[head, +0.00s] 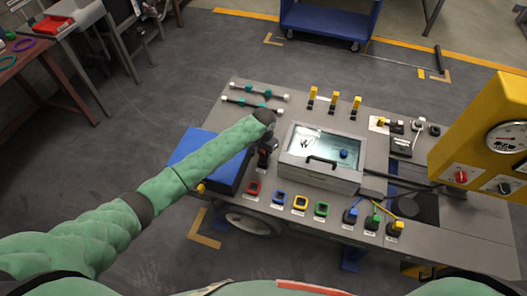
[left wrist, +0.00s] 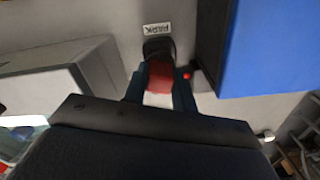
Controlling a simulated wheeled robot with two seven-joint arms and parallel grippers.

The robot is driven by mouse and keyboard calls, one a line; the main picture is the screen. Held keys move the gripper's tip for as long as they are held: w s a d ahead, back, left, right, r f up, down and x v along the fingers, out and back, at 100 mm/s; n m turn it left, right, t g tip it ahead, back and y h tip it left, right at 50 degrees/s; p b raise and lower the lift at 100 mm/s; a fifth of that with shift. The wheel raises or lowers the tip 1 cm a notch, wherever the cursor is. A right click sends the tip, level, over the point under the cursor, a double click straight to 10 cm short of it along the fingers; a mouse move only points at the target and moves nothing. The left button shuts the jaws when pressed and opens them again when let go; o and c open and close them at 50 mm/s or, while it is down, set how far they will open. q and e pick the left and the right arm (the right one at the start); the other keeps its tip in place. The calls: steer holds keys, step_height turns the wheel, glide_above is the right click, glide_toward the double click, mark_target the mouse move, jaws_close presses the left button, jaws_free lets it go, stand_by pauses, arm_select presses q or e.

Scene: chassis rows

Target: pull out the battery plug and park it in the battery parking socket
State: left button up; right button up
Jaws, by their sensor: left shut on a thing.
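My left gripper (head: 264,153) points down at the bench between the blue battery box (head: 198,160) and the grey case with a clear lid. In the left wrist view its two fingers (left wrist: 160,88) are shut on the red battery plug (left wrist: 160,77). A black socket-like part (left wrist: 158,48) sits directly at the plug's far end, beside a white label reading PARK (left wrist: 157,29). The plug and this part meet or overlap in the picture; I cannot tell whether the plug is seated. The right gripper is not in view.
The grey case (head: 318,172) stands close to the right of the gripper. A row of coloured sockets (head: 300,203) lines the bench front. A yellow gauge panel (head: 487,135) rises at the right. A small red light (left wrist: 187,76) is beside the blue box.

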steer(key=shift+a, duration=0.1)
arm_select(q)
steer(key=shift+p, duration=0.45)
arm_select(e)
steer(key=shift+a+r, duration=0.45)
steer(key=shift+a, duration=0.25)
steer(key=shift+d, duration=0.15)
arm_select(q)
steer(key=shift+p, duration=0.4)
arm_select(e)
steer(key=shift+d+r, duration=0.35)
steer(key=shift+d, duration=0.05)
arm_select(q)
steer(key=shift+f+b, duration=0.6)
steer(key=shift+f, duration=0.75)
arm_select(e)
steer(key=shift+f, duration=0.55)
